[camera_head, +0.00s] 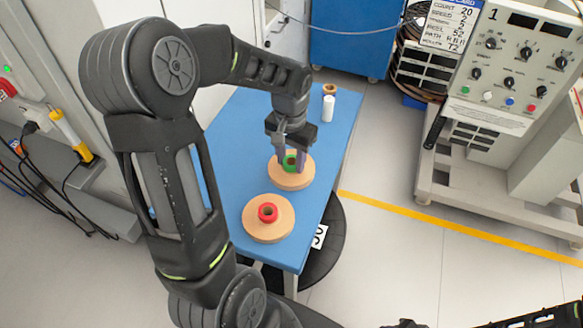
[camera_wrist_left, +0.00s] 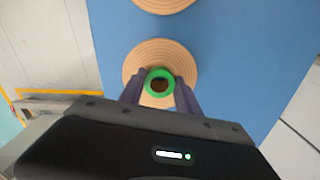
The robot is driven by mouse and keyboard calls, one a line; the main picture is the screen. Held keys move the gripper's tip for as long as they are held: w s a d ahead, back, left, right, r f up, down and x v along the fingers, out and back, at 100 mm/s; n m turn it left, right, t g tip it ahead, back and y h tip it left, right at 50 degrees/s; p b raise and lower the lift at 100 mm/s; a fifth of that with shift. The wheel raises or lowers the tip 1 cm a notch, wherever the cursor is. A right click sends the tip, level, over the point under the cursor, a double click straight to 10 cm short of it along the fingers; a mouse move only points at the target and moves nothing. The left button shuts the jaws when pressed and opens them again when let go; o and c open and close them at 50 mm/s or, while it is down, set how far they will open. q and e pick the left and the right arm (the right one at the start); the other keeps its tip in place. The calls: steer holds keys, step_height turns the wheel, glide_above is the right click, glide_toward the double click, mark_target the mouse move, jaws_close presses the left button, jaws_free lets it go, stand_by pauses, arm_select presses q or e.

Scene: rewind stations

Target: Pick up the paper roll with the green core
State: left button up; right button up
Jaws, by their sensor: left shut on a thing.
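The paper roll with the green core (camera_head: 283,179) lies flat on the blue table (camera_head: 236,126), a tan disc with a green ring standing up at its middle. It also shows in the left wrist view (camera_wrist_left: 186,53), with the green core (camera_wrist_left: 149,76) between my fingers. My left gripper (camera_head: 291,163) points down over this roll and is shut on the green core, one finger on each side. I cannot see a gap between the roll and the table. A second paper roll with a red core (camera_head: 252,226) lies nearer on the same table. My right gripper is not clearly in view.
A white cylinder (camera_head: 328,108) and a small tan roll (camera_head: 329,89) stand at the table's far end. A machine with a control panel (camera_head: 510,70) stands at the right. A black reel (camera_head: 325,250) is partly under the table.

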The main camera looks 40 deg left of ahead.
arm_select(q)
jaws_close()
step_height(320, 180, up, 10)
stand_by(0.7)
stand_by(0.5)
